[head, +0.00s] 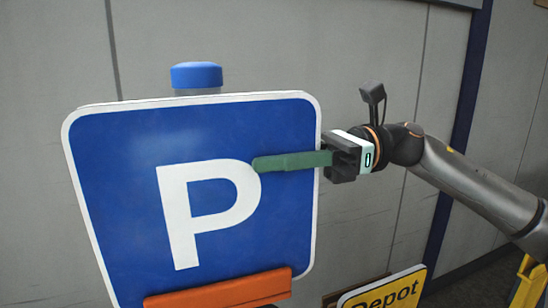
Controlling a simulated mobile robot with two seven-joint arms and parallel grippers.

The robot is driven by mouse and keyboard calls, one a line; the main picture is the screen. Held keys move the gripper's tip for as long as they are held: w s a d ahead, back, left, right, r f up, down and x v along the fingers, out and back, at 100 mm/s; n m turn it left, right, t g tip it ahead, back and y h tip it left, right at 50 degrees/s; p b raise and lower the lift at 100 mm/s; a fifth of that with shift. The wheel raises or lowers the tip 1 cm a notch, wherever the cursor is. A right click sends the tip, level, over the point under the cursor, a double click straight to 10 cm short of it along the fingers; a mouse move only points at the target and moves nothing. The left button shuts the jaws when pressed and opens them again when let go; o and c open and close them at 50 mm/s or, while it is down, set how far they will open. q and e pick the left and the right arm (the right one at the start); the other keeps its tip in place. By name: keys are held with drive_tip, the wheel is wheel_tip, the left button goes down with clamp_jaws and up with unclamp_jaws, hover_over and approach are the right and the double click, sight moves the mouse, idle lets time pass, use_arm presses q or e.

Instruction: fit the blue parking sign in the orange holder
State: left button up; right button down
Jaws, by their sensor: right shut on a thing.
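The blue parking sign (120,190), a rounded square with a white P and a white border, fills the left and middle of the head view. It stands nearly upright, slightly tilted in the picture. My right gripper (262,163) reaches in from the right and is shut on the sign's right edge. One green finger lies across the front face; the other is hidden behind the sign. The orange holder (222,292) shows as a bar crossing in front of the sign's lower part. The sign's bottom edge is hidden or cut off, so I cannot tell how deep it sits. My left gripper is out of view.
A grey post with a blue cap (196,75) stands behind the sign's top edge. A yellow Depot sign (388,292) is at the bottom, right of the parking sign. A yellow object (530,285) is at the lower right. A grey panelled wall (350,60) closes the back.

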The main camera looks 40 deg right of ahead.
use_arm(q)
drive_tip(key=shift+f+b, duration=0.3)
use_arm(e)
drive_tip(key=shift+f, duration=0.35)
drive_tip(key=c, duration=0.7)
unclamp_jaws()
drive_tip(key=shift+r, duration=0.15)
use_arm(q)
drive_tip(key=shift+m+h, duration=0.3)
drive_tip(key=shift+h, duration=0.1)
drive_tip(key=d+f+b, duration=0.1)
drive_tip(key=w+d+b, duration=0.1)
drive_tip(key=b, duration=0.1)
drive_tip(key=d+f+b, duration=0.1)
drive_tip(key=b, duration=0.1)
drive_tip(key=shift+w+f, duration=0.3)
use_arm(e)
drive_tip(key=v, duration=1.2)
drive_tip(key=shift+s+d, duration=0.1)
drive_tip(key=shift+d, duration=0.1)
